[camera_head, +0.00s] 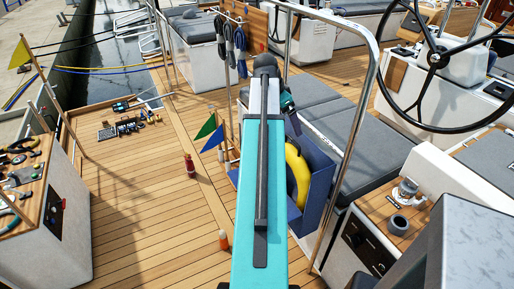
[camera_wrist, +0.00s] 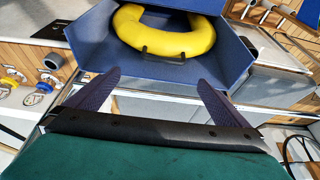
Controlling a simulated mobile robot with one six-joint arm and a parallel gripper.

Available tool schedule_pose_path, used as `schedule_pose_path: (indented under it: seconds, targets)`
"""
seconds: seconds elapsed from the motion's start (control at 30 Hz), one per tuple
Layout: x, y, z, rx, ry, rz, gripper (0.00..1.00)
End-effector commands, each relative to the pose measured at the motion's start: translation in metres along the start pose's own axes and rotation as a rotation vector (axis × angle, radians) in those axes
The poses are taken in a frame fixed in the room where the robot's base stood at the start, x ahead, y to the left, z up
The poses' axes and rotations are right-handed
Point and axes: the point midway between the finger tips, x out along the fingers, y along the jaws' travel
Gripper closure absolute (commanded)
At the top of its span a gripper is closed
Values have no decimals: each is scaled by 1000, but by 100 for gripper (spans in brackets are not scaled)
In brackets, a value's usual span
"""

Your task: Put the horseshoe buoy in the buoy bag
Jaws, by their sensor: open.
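The yellow horseshoe buoy (camera_wrist: 163,42) lies inside the blue buoy bag (camera_wrist: 88,42) in the wrist view, with a dark handle on its near side. In the head view the buoy (camera_head: 297,172) shows within the open blue bag (camera_head: 322,178), partly hidden by my teal arm. The bag is beside the steel rail. My gripper (camera_wrist: 159,78) is open, with its two dark fingers spread and nothing between them. Its fingertips are at the near edge of the bag, apart from the buoy. In the head view my arm hides most of the gripper.
A curved steel rail (camera_head: 345,135) rises right of the bag. Grey cushions (camera_head: 335,120) and a steering wheel (camera_head: 435,60) are beyond. Red bottles (camera_head: 190,165) and small flags (camera_head: 206,127) stand left of my arm. A tool bench (camera_head: 45,220) is far left; open teak deck (camera_head: 140,200) lies between.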

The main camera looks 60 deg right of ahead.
Motion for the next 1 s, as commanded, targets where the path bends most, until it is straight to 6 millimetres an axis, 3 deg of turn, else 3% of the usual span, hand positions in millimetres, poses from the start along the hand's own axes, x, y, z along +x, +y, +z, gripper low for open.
schedule_pose_path:
  seconds: [0.2,0.37,0.47,0.7,1.0]
  targets:
    - [3,-2,6,-13,-4,0,0]
    - [15,-13,35,-83,-23,-1,0]
    - [28,-23,68,-163,-42,-3,0]
    - [67,-42,175,-417,-104,-6,0]
    - [110,-39,311,-736,-180,-9,0]
